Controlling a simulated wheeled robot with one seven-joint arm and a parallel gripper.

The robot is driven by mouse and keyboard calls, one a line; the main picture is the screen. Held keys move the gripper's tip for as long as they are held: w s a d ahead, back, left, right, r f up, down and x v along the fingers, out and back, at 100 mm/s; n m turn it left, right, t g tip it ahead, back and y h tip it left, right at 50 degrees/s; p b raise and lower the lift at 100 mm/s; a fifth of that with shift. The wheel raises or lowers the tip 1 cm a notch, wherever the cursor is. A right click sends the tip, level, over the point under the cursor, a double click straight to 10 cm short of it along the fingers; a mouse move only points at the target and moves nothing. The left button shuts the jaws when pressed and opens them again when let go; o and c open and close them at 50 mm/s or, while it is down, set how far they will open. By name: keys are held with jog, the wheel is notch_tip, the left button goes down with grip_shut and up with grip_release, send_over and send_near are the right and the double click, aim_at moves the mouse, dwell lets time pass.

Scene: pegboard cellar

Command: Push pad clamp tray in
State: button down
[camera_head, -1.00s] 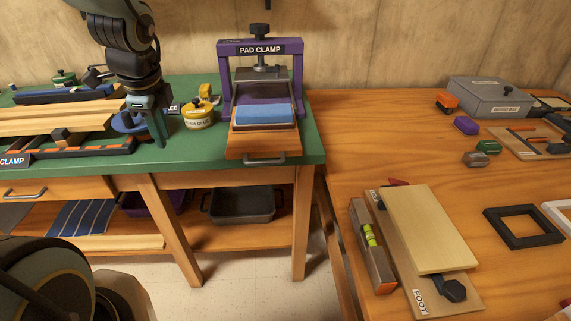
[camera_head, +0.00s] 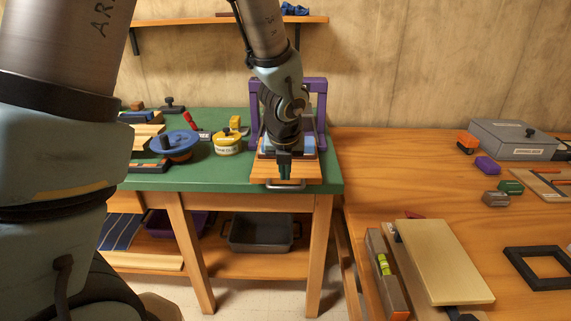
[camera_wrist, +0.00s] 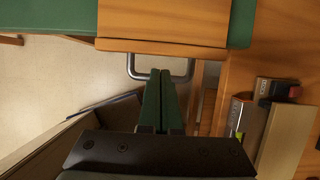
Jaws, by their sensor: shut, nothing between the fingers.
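The pad clamp is a purple frame (camera_head: 320,95) on the green bench, mostly hidden behind my arm in the head view. Its wooden tray (camera_head: 308,172) sticks out toward the bench's front edge, with a grey bar handle (camera_head: 286,187) on its front. A blue pad in the tray is largely covered by my arm. My gripper (camera_head: 284,178) is pointed down at the front of the tray, near the handle. In the wrist view the tray (camera_wrist: 165,24) and handle (camera_wrist: 189,68) lie just beyond my shut, empty green fingers (camera_wrist: 160,76). Whether they touch the handle is unclear.
A wooden table (camera_head: 370,165) adjoins on the right, holding a level (camera_head: 385,270) and a board (camera_head: 440,262). A dark bin (camera_head: 258,234) sits below.

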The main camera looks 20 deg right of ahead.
jog(key=x, duration=0.3)
jog(key=shift+w+f, duration=0.1)
dwell(0.3)
